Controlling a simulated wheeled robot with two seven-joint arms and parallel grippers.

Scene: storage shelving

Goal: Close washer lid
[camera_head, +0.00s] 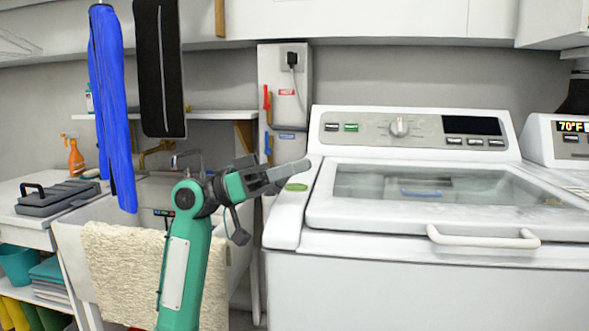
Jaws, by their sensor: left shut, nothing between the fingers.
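The white washer (420,290) stands at the right with its control panel at the back. Its lid (340,211), with a glass window and a white front handle (484,239), lies flat or nearly flat over the top. I cannot tell whether it is fully seated. My left gripper (303,168) is shut and empty. It points right, its tips by the washer's back left corner, left of the lid and seemingly apart from it. My right gripper is not in view.
A second machine (553,145) with a lit display stands at the far right. A sink (78,228) with a cream towel (120,270) is at the left. Blue and black garments (112,100) hang above it. A shelf (215,115) runs along the wall.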

